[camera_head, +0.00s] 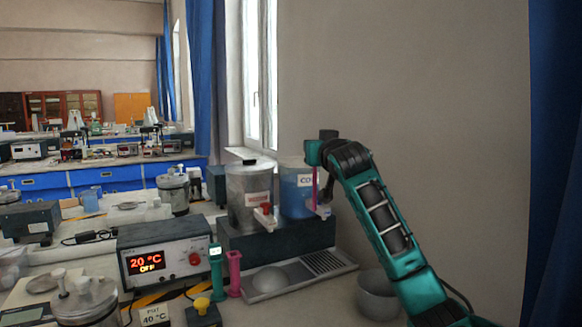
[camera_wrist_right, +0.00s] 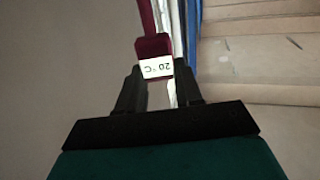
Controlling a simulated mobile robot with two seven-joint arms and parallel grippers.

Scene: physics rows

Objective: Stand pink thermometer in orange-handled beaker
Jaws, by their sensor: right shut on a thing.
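The pink thermometer shows in the right wrist view as a dark pink head (camera_wrist_right: 152,46) with a white label reading 20 °C. My right gripper (camera_wrist_right: 158,78) is shut on it. In the head view the thermometer is a thin upright magenta stem (camera_head: 315,184) below my right gripper (camera_head: 313,154), in front of the blue container. It hangs in the air, well above the bench. I cannot make out an orange-handled beaker in either view. My left gripper is not in view.
A grey pot (camera_head: 249,190) and a blue container (camera_head: 297,196) with taps stand on a dark block (camera_head: 275,238). Below are a drain tray (camera_head: 270,290), a grey bowl (camera_head: 378,296), pink (camera_head: 234,272) and teal (camera_head: 217,272) upright holders, and a 20 °C control box (camera_head: 165,252).

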